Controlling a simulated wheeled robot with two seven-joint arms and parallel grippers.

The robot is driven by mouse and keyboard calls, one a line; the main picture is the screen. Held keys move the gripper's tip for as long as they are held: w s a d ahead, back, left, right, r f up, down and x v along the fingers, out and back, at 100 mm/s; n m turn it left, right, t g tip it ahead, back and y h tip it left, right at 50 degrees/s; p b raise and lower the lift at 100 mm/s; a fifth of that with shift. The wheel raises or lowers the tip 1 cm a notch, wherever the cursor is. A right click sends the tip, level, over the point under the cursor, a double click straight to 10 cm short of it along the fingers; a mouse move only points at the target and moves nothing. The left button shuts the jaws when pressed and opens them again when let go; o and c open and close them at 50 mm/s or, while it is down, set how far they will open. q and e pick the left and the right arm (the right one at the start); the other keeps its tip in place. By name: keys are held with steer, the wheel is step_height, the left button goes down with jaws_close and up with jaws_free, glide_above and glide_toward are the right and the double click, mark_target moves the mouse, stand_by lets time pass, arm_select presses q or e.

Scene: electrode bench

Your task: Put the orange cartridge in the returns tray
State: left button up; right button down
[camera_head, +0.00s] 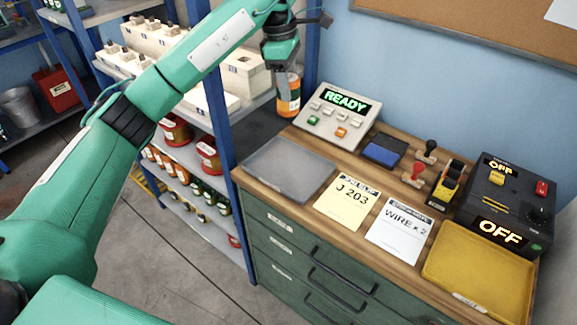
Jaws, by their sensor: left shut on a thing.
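My left gripper (284,62) is shut on the orange cartridge (288,98), an upright cylinder with an orange body and a pale and green band. It hangs at the back left of the bench, left of the console that reads READY. A flat grey tray (262,174) lies empty at the bench's left end. A yellow tray (455,255) lies empty at the front right, with a small label on its front rim that is too small to read. I cannot tell from lettering which is the returns tray. My right gripper is out of view.
The READY console (336,117), a blue pad (384,149), stamps (415,173), a tape dispenser (446,185) and a black OFF unit (507,205) line the back. Papers (347,203) lie in front. A blue shelf post (226,130) stands left of the bench.

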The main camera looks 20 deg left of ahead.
arm_select(q)
step_height(320, 180, down, 19)
steer(key=p, duration=0.4)
steer(key=shift+f+p, duration=0.15)
steer(key=shift+p, duration=0.25)
steer(key=shift+f, duration=0.1)
steer(key=o, duration=1.1)
